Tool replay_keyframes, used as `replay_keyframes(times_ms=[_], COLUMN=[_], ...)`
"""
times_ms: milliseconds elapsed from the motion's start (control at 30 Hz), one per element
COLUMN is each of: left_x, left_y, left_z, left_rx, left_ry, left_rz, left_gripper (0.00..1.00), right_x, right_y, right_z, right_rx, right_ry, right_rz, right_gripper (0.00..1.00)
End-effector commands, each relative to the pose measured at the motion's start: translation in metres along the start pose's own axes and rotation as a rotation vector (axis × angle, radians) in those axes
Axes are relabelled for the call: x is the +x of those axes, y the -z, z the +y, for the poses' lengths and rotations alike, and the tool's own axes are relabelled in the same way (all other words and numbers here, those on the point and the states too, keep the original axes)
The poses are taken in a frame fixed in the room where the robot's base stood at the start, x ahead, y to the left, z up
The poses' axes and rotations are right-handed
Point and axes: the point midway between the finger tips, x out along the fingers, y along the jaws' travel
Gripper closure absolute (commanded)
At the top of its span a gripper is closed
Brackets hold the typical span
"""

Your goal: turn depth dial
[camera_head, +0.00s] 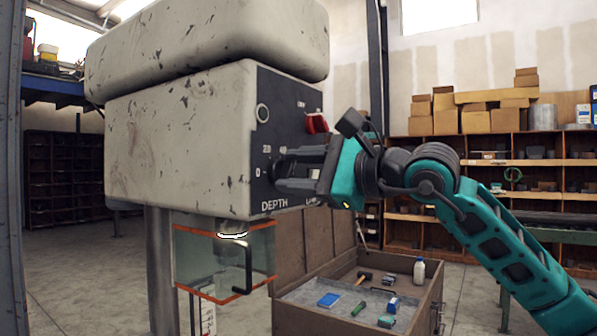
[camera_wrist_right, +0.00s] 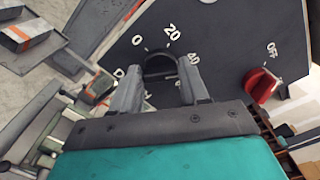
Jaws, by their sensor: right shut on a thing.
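The depth dial (camera_wrist_right: 158,66) is a dark round knob on the dark panel (camera_head: 270,120) of the grey machine, with the marks 0, 20 and 40 around it in the right wrist view. My right gripper (camera_wrist_right: 160,88) is shut on the dial, one finger on each side of it. In the head view my right gripper (camera_head: 283,170) reaches the panel from the right, just above the word DEPTH, and its fingers hide most of the dial. My left gripper is not in view.
A red switch (camera_head: 316,124) sits on the same panel, close above my right gripper; it also shows in the right wrist view (camera_wrist_right: 262,86). A clear guard (camera_head: 200,262) with orange edges hangs below the machine. An open box (camera_head: 345,318) of tools stands at lower right.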

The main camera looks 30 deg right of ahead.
Motion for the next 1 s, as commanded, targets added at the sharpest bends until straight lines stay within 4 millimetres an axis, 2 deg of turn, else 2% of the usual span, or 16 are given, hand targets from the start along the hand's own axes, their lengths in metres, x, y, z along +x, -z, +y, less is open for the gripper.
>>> replay_keyframes(times_ms=[433, 467, 500, 733, 1000], left_x=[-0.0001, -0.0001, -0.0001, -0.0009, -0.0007], left_y=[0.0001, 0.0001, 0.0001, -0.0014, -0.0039], left_z=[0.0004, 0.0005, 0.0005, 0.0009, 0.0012], left_rx=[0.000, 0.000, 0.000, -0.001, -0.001], left_ry=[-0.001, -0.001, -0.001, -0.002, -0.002], left_rz=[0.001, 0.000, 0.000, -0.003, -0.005], left_gripper=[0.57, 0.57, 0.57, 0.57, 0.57], right_x=[0.0000, 0.0000, 0.0000, 0.0000, -0.0017], right_y=[0.0000, 0.0000, 0.0000, 0.0000, 0.0006], right_z=[0.0003, 0.0003, 0.0003, 0.0002, 0.0005], right_rx=[-0.011, -0.010, -0.010, -0.010, -0.010], right_ry=[-0.001, -0.001, -0.001, 0.000, 0.000], right_rz=[0.000, 0.000, 0.000, 0.000, 0.001], right_gripper=[0.86, 0.54, 0.51, 0.30, 0.30])
